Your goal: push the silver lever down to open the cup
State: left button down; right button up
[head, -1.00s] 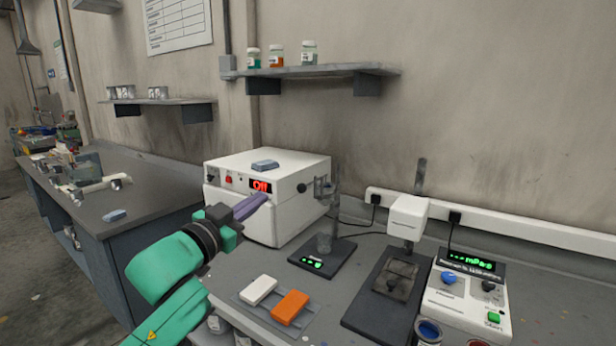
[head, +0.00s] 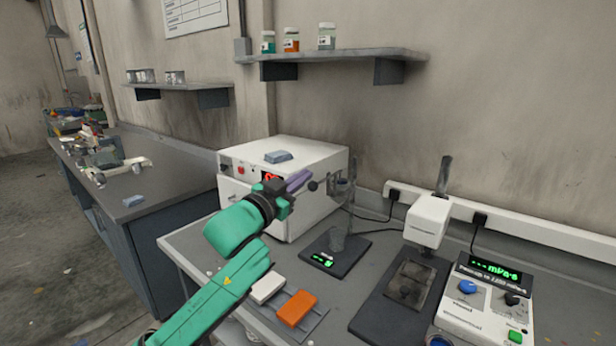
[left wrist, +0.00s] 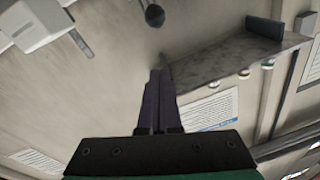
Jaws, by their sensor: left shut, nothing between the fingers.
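A lever with a dark ball knob (head: 313,186) sticks out to the left from the small metal cup holder (head: 341,188) on a stand. A dark round knob also shows at the top of the left wrist view (left wrist: 155,15). My right gripper is not in view.
A white oven-like box (head: 325,165) stands behind the gripper, with a grey block (head: 278,157) on top. White and orange blocks (head: 297,308) lie in front. To the right are a dark plate under a white head (head: 428,220) and a control box (head: 480,300).

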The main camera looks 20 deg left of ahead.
pick_arm(q)
jog(key=w+f, duration=0.1)
jog(key=w, duration=0.1)
jog(key=w+f+p, duration=0.1)
jog(key=w+f, duration=0.1)
jog(key=shift+w+d+f, duration=0.1)
jog(key=shift+f, duration=0.05)
jog(key=shift+f, duration=0.1)
